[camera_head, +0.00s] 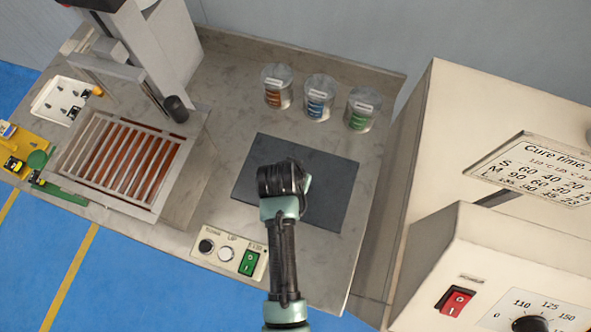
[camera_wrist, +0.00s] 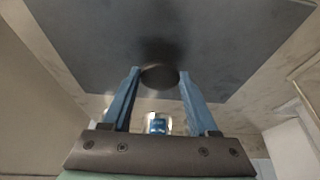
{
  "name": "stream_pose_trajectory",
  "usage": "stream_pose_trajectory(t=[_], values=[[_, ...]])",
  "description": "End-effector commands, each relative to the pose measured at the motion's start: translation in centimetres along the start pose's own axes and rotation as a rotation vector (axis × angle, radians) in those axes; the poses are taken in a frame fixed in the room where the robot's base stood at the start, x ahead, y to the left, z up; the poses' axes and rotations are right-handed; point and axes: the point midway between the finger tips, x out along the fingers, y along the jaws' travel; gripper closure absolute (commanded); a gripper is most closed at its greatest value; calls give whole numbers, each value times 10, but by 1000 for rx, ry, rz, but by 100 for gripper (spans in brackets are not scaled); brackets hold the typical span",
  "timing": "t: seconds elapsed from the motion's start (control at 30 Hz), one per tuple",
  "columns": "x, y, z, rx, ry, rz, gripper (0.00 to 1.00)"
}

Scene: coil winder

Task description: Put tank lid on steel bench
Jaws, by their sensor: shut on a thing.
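The tank lid (camera_head: 330,185) is a flat dark grey plate at the right part of the steel bench (camera_head: 225,125). In the wrist view, the lid (camera_wrist: 225,45) fills the upper middle, with a dark round knob (camera_wrist: 158,77) on it. My gripper (camera_wrist: 158,74) has its two blue fingers on either side of this knob and is shut on it. In the head view my gripper (camera_head: 284,180) is over the middle of the lid, and my wrist hides the fingertips and knob. I cannot tell whether the lid touches the bench or hangs just above it.
Three labelled canisters (camera_head: 319,97) stand behind the lid. A control panel (camera_head: 230,252) with knobs and a green switch is at the front. An open tank (camera_head: 125,160) with a slatted rack is left. A large cream oven (camera_head: 480,130) stands close on the right.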

Motion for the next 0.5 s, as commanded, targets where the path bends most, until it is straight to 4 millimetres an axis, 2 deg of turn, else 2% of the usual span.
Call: stream_pose_trajectory(t=[0.13, 0.17, 0.2, 0.3, 0.5], values=[[3, 0, 0, 0, 3, -1, 100], [3, 0, 1, -1, 0, 0, 35], [3, 0, 1, 0, 0, 0, 28], [3, 0, 1, -1, 0, 0, 10], [2, 0, 1, -1, 0, 0, 10]])
